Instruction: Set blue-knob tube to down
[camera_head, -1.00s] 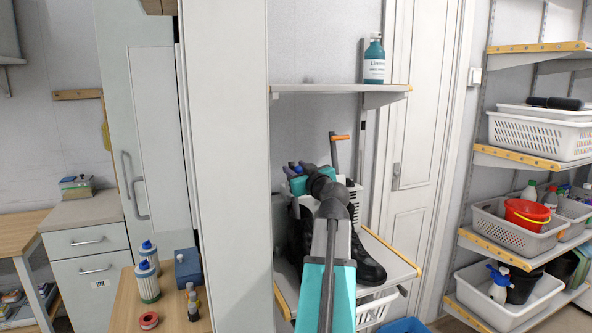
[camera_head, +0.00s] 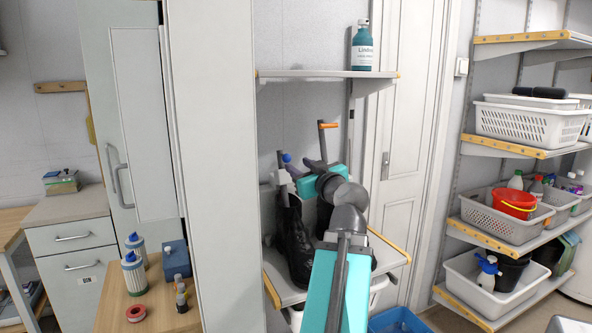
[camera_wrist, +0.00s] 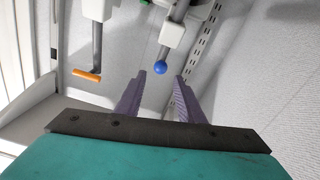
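The blue-knob tube shows in the head view (camera_head: 287,158) as a blue ball near the top of a short grey tube, above a pale block, left of my gripper. In the wrist view, the blue knob (camera_wrist: 160,68) caps a grey tube running from a white block. My gripper (camera_wrist: 160,76) is open. Its two purple fingers point towards the knob, one on either side of it in the picture. I cannot tell whether the knob is between them in depth. In the head view, the teal gripper body and wrist partly cover the fixture.
A second tube with an orange handle (camera_head: 329,125) stands close by on the right. Black boots (camera_head: 291,240) stand on the low shelf below. A wall shelf (camera_head: 330,74) with a teal bottle (camera_head: 361,48) is above. A tall pale cabinet (camera_head: 215,170) stands left.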

